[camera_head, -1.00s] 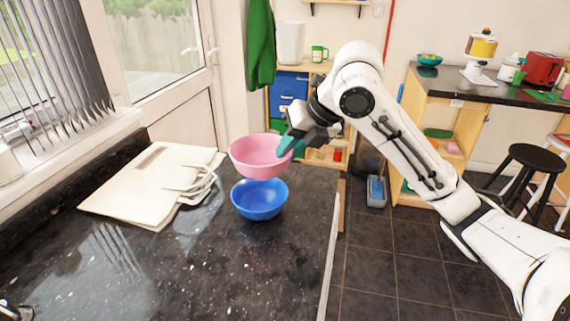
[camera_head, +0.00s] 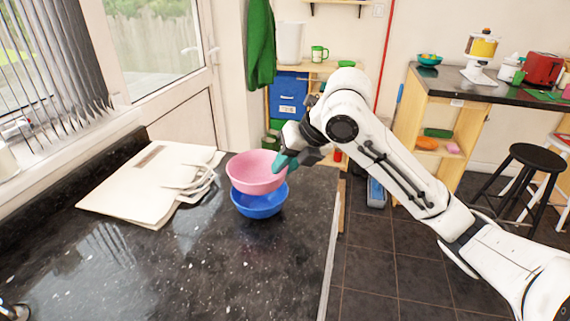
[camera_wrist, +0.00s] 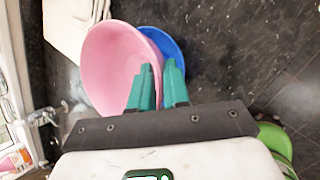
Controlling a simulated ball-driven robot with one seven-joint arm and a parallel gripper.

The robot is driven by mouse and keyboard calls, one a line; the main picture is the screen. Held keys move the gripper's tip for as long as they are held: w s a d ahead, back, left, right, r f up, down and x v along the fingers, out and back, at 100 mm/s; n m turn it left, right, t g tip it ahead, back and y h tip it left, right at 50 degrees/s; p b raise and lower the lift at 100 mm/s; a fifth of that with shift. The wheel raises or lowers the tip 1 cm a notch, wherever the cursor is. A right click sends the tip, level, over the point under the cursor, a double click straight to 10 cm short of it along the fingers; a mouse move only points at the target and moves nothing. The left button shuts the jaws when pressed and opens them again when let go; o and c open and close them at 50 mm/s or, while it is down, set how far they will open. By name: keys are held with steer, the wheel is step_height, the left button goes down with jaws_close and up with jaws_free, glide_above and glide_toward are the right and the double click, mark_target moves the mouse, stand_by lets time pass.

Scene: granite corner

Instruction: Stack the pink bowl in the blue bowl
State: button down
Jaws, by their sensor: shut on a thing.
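The pink bowl (camera_head: 255,172) is held upright at its right rim by my gripper (camera_head: 287,164), whose teal fingers are shut on the rim. The blue bowl (camera_head: 260,206) stands upright on the dark counter. In the head view the pink bowl overlaps the blue bowl and hides its back and upper rim. I cannot tell whether the two touch. In the wrist view the pink bowl (camera_wrist: 104,66) is nearest, with my gripper's fingers (camera_wrist: 158,75) at its right wall. The blue bowl (camera_wrist: 169,50) shows only partly behind it, offset to the right.
A cream bag with handles (camera_head: 150,186) lies flat on the counter (camera_head: 180,275), left of the bowls. The counter's right edge is close to the bowls. The counter in front is clear. A black stool (camera_head: 535,160) stands far right.

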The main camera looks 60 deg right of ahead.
steer(key=shift+f+b, duration=0.3)
steer(key=shift+f, duration=0.05)
steer(key=c, duration=1.1)
jaws_free()
steer(key=shift+r, duration=0.2)
steer(key=shift+r+p, duration=0.65)
steer(key=shift+p, duration=0.35)
steer(key=v, duration=1.1)
steer(key=shift+s+r, duration=0.25)
steer(key=shift+s, duration=0.05)
steer(key=shift+d+f, duration=0.1)
